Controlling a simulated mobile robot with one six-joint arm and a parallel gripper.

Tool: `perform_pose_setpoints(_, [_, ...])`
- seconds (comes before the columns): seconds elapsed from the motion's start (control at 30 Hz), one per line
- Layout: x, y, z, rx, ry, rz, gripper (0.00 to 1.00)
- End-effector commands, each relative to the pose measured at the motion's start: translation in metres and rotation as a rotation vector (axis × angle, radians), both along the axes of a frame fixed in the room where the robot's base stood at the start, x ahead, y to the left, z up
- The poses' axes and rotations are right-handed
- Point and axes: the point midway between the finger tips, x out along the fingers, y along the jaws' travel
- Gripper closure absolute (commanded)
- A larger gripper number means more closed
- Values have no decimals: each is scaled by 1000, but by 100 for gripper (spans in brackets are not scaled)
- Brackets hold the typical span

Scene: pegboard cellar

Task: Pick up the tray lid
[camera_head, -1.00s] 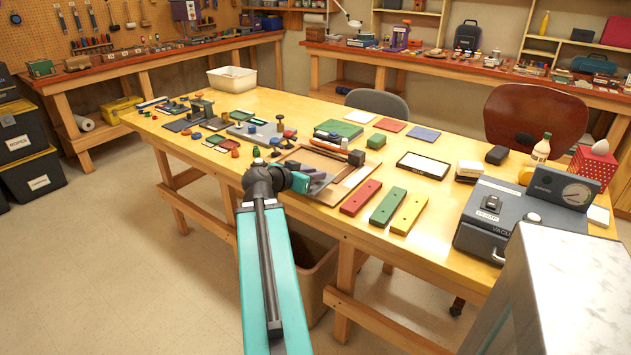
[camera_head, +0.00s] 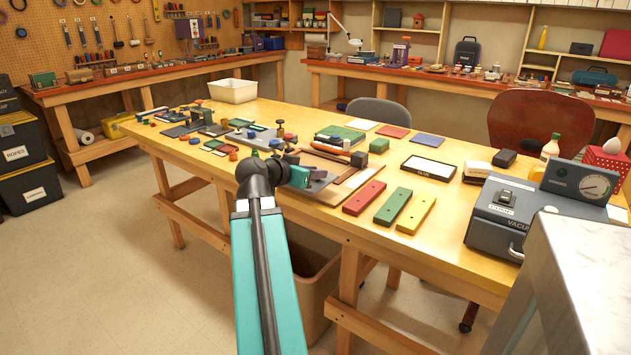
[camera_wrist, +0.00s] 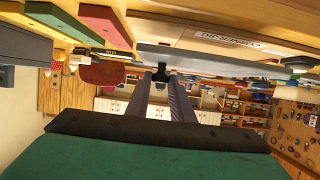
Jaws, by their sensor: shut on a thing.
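My gripper (camera_head: 325,180) is over the near edge of the table, above the wooden tray (camera_head: 357,188). In the wrist view its two long fingers (camera_wrist: 163,80) are shut on a small dark knob. The knob joins a flat grey plate, which I take to be the tray lid (camera_wrist: 215,60). The lid is seen nearly edge-on there, and the wrist picture appears upside down. In the head view the gripper and arm hide much of the lid, and I cannot tell how large the gap to the tray is.
Red (camera_head: 364,197), green (camera_head: 392,206) and yellow (camera_head: 416,214) bars lie right of the tray. A white-faced framed panel (camera_head: 428,166) lies behind them. A grey vacuum unit (camera_head: 510,215) stands at the right. Small parts crowd the left; bare tabletop shows between the bars and vacuum unit.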

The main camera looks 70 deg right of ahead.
Motion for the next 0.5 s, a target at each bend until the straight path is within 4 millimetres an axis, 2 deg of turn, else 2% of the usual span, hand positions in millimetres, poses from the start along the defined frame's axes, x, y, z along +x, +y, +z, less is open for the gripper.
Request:
perform_pose_setpoints(0.03, [0, 1, -5, -1, -1, 1, 100])
perform_pose_setpoints(0.5, [-2, 10, -4, 1, -3, 6, 100])
